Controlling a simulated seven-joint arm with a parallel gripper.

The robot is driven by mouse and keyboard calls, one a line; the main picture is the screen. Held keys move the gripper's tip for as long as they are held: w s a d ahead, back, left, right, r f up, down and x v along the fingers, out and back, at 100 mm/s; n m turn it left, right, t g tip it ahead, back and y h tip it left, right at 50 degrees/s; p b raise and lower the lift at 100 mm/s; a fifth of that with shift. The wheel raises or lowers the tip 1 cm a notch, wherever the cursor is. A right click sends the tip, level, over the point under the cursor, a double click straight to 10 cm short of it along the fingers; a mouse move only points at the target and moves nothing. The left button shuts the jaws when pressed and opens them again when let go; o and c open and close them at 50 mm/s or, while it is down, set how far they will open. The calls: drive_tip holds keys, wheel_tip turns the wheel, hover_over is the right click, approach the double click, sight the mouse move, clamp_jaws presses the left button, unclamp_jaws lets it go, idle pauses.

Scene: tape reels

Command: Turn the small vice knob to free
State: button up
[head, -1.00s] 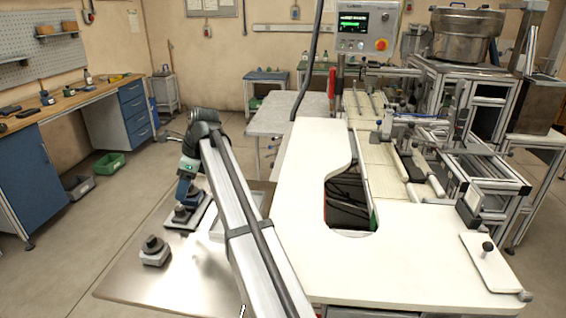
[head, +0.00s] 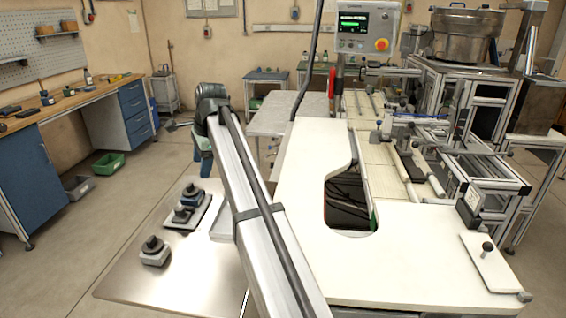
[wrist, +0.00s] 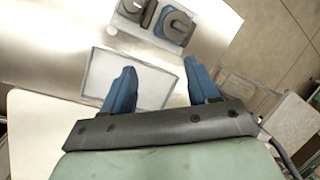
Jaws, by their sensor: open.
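Two dark knobs stand on a white base plate (head: 171,226) on the steel table: one on a grey body (head: 181,214), the other on a blue body (head: 193,197). Both also show at the top of the wrist view, the grey unit (wrist: 140,12) and the blue unit (wrist: 175,27). A third knob on a grey block (head: 154,251) stands nearer the front. I cannot tell which is the small vice knob, nor any knob's setting. My gripper (wrist: 158,72) is open and empty, its blue fingers apart from the knobs.
A shallow white tray (wrist: 100,75) lies below the fingers in the wrist view, beside the base plate. The steel table (head: 190,285) is bare at the front. A large white worktop (head: 420,265) stands close on the right.

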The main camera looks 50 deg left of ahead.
drive_tip(key=w+d+f+t, duration=0.1)
drive_tip(key=w+d+f, duration=0.1)
drive_tip(key=w, duration=0.9)
drive_tip(key=w+d+f+m+t, duration=0.1)
drive_tip(key=w+d, duration=0.4)
drive_tip(key=w, duration=0.7)
drive_tip(key=shift+f+t, duration=0.7)
drive_tip(key=shift+f, duration=0.2)
